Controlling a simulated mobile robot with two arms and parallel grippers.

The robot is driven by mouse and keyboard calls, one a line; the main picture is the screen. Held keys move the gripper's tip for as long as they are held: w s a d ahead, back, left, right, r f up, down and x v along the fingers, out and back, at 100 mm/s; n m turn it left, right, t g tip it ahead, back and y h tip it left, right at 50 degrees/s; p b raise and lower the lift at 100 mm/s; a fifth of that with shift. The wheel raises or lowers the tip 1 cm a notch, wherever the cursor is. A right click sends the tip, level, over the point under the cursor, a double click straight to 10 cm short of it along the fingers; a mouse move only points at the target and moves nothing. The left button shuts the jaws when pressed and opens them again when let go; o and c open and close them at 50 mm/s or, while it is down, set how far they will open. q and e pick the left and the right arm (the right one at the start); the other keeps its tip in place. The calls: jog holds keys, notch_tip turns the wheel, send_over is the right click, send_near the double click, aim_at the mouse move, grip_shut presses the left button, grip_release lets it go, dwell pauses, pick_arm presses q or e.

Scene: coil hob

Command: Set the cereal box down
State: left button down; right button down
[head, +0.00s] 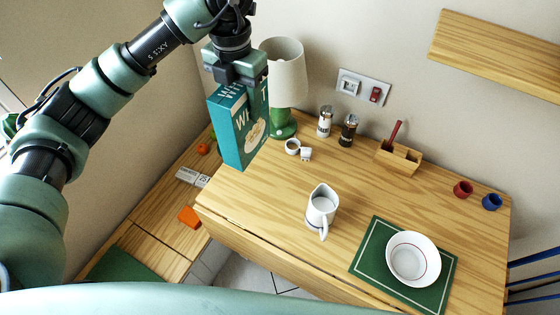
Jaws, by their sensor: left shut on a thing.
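The cereal box (240,135) is teal with white letters and a picture of a bowl. It is upright at the left end of the wooden table (290,190), in front of the lamp. My left gripper (236,80) is above it, pointing down, shut on its top edge. The box's bottom appears at the table's left edge; I cannot tell whether it touches the tabletop. My right gripper is not in view.
A lamp (284,75) with a green base stands close behind the box. Shakers (325,122), a white jug (321,208), and a bowl (413,258) on a green mat (372,250) are on the table.

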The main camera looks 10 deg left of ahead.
aim_at(248, 147)
pick_arm(q)
notch_tip(248, 147, down, 15)
jog(key=p, duration=0.3)
jog(key=shift+r+p, duration=0.2)
jog(key=shift+p, duration=0.15)
notch_tip(248, 147, down, 5)
jog(key=shift+f+p, duration=0.1)
jog(key=shift+p, duration=0.4)
jog(key=c, duration=0.6)
grip_release()
